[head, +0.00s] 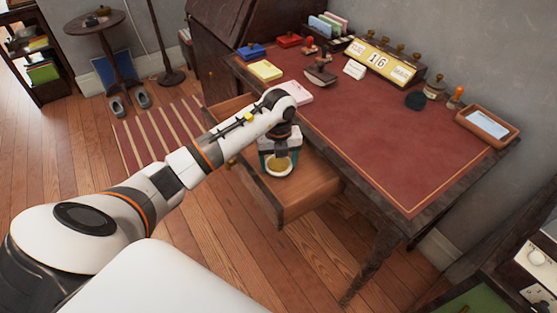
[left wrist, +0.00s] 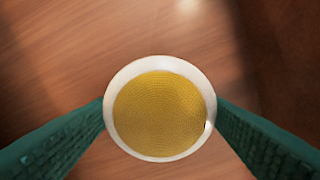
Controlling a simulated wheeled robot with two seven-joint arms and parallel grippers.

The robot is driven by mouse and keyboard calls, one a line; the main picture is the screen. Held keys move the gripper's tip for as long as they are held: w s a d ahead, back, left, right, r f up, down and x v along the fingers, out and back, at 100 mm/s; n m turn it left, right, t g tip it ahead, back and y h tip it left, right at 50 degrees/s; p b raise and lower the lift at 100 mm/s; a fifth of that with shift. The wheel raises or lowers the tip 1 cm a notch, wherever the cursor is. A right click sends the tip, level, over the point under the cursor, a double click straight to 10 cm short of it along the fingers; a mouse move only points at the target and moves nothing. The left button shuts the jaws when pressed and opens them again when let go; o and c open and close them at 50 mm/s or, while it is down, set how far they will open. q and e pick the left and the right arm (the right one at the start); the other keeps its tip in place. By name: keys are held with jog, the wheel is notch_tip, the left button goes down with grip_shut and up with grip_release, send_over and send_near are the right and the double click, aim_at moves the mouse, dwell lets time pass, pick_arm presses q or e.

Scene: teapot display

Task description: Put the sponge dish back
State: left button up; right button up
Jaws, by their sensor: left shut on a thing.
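The sponge dish (head: 279,165) is a small round white dish with a yellow sponge filling it. It is in or just over the open desk drawer (head: 312,190). My left gripper (head: 279,158) points down and is shut on the dish. In the left wrist view the dish (left wrist: 160,108) sits between the two green fingers, which touch its rim on both sides. Wooden boards show beneath it; I cannot tell whether it touches the drawer bottom. My right gripper is not in view.
The red-topped desk (head: 390,140) carries stamps, a blue ink pad (head: 251,51), a yellow pad (head: 265,70), a calendar block (head: 380,62) and a tray (head: 487,126) along its back and sides. The desktop's middle and front are clear.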

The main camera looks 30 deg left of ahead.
aim_at(278, 163)
pick_arm(q)
jog(key=o, duration=1.2)
jog(key=shift+f, duration=0.1)
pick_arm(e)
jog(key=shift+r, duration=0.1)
pick_arm(q)
jog(key=shift+r, duration=0.4)
notch_tip(278, 163, up, 12)
jog(key=p, duration=0.1)
jog(key=shift+f, duration=0.2)
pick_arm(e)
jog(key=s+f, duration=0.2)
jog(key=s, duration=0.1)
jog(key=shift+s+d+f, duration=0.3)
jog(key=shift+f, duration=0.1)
